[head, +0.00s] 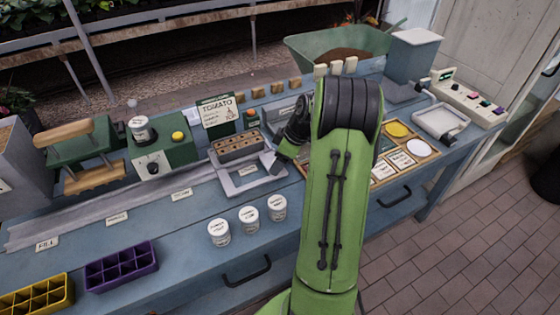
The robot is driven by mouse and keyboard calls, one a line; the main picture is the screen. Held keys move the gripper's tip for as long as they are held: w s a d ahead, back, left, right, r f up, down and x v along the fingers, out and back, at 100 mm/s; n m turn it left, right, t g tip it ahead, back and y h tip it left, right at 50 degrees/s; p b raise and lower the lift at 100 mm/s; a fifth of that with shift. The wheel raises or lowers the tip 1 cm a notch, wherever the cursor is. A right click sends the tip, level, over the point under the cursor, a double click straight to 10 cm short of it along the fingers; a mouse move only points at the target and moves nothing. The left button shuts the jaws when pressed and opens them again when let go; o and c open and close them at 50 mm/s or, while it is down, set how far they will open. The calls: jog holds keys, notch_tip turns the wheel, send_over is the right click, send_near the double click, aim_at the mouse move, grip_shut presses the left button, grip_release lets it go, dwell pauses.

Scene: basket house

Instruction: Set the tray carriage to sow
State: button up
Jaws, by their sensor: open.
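The tray carriage (240,187) is a light grey frame on the long rail (80,227) along the blue bench. A brown tray with several cells (236,153) sits at its back. Label cards stand along the rail's front: FILL (47,244) at far left, then a second (117,218) and a third (181,194), too small to read surely. The carriage is to the right of the third card. My gripper (278,165) is open at the carriage's right side; my green arm comes in from the front. I cannot tell whether the fingers touch the carriage.
Three white pots (248,218) stand in front of the carriage. A purple cell tray (121,267) and a yellow one (37,296) lie front left. A green machine (160,150) and the tomato sign (216,112) stand behind the rail. The rail left of the carriage looks clear.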

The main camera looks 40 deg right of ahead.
jog(key=shift+c, duration=0.4)
grip_shut()
jog(key=w+a+b, duration=0.1)
jog(key=w+a, duration=0.1)
jog(key=a, duration=0.4)
jog(key=w+a+b, duration=0.1)
jog(key=w+a, duration=0.1)
jog(key=a, duration=0.5)
jog(key=w+a+b, duration=0.1)
jog(key=w+a, duration=0.1)
jog(key=a, duration=0.5)
jog(key=shift+a+b, duration=0.1)
jog(key=shift+b, duration=0.2)
jog(key=shift+o, duration=0.4)
grip_release()
jog(key=shift+s, duration=0.1)
jog(key=shift+r, duration=0.15)
